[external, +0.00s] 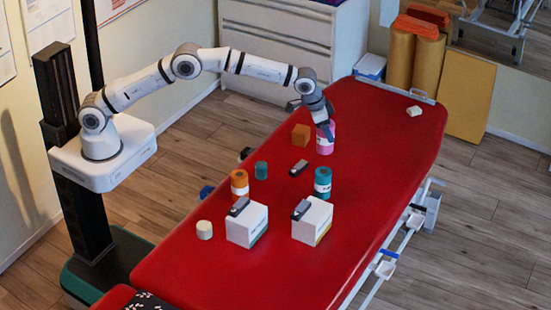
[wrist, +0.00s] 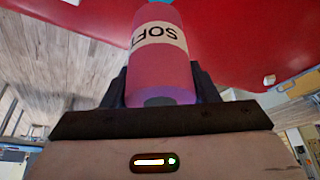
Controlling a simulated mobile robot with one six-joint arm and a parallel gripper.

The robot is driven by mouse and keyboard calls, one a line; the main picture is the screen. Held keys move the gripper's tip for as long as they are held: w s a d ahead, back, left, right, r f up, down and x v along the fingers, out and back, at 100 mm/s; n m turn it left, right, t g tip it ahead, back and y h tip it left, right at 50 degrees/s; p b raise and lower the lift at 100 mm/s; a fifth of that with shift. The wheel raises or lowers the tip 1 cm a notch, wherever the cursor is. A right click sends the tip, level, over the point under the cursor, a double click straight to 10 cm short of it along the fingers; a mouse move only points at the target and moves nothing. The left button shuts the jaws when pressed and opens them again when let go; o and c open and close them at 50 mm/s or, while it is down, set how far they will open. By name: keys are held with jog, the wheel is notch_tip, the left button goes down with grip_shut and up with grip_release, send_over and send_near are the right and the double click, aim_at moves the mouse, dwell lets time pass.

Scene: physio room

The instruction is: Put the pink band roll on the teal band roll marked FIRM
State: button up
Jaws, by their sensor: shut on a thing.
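The pink band roll (external: 326,145) is upright in my gripper (external: 325,124) toward the far half of the red treatment table. In the wrist view the pink roll (wrist: 161,78) shows a white label reading SOFT, upside down, and the dark jaws (wrist: 160,88) are shut on its sides. I cannot tell whether its base touches the table. The teal band roll (external: 322,188) with a white label stands upright nearer the camera, behind a white box; its lettering is too small to read. Its top looks clear, and my gripper is well apart from it.
On the red table (external: 290,245) stand an orange roll (external: 240,190), a small teal roll (external: 261,170), an orange-brown block (external: 300,135), a dark small item (external: 299,168), a cream roll (external: 204,230) and two white boxes (external: 246,227) (external: 312,222) with dark devices on top. The table's right side is clear.

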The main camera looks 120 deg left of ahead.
aim_at(327, 150)
jog(key=shift+s+a+f, duration=0.1)
jog(key=shift+a, duration=0.35)
notch_tip(327, 150, down, 9)
jog(key=shift+p, duration=1.2)
jog(key=shift+f, duration=0.3)
jog(key=shift+f+b, duration=0.2)
jog(key=shift+b, duration=0.1)
jog(key=o, duration=1.2)
jog(key=shift+r, duration=0.1)
